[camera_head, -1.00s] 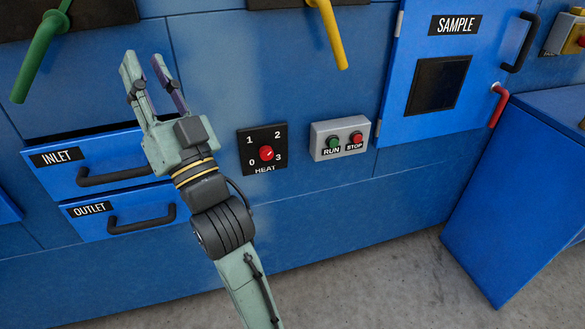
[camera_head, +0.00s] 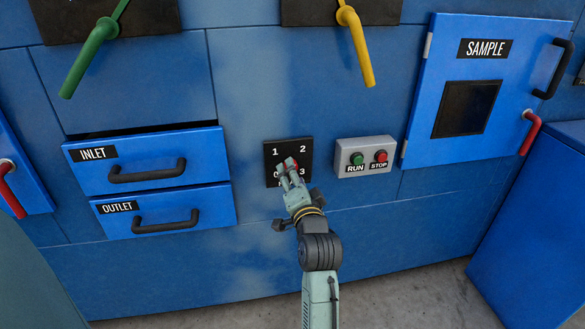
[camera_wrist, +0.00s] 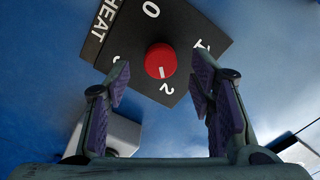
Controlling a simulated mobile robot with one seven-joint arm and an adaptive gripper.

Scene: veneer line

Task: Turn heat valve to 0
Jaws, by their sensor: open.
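The heat valve is a round red knob (camera_head: 290,163) on a black panel (camera_head: 273,151) marked 0, 1, 2, 3 on the blue machine wall. In the wrist view, the knob (camera_wrist: 160,61) shows a white pointer line directed toward the 2. In the wrist view, the fingers of my gripper (camera_wrist: 160,85) are apart, one on each side below the knob. I see no contact with the knob.
A grey box with RUN and STOP buttons (camera_head: 365,157) sits just right of the panel. The INLET drawer (camera_head: 200,153) and OUTLET drawer (camera_head: 215,207) are at left. A yellow lever (camera_head: 357,48) and a green lever (camera_head: 90,58) hang above. The SAMPLE door (camera_head: 425,130) is at right.

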